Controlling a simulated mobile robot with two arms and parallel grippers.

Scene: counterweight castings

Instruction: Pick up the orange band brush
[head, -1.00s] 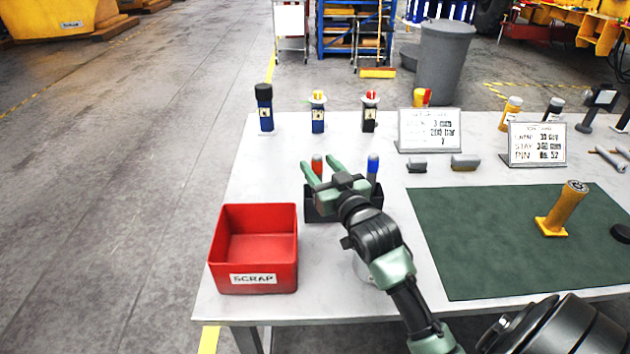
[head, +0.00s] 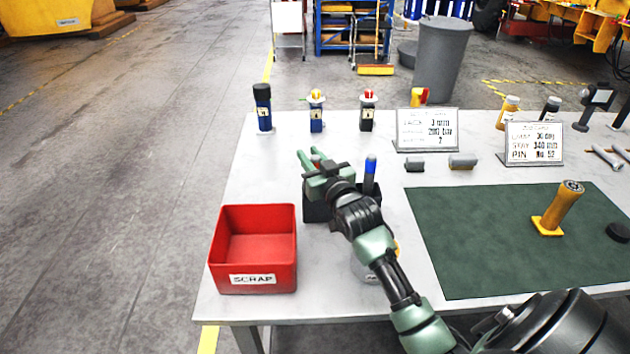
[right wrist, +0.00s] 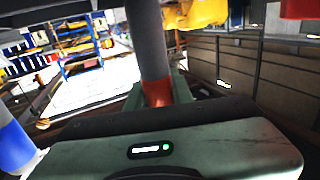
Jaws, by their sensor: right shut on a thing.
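The orange band brush shows in the right wrist view as a grey handle with an orange-red band (right wrist: 157,93), upright between my fingers. In the head view it is mostly hidden behind my right gripper (head: 318,160), which is shut on it over the black holder (head: 316,211). Whether the brush's lower end is still inside the holder cannot be seen. A blue band brush (head: 370,172) stands in the right part of the holder; its blue band (right wrist: 14,145) also shows at the left of the right wrist view. My left gripper is not in view.
A red SCRAP bin (head: 253,279) stands at the table's front left. A green mat (head: 480,250) bearing a yellow-based part (head: 560,208) lies to the right. Several bottles and two sign plates (head: 427,129) (head: 533,143) line the back.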

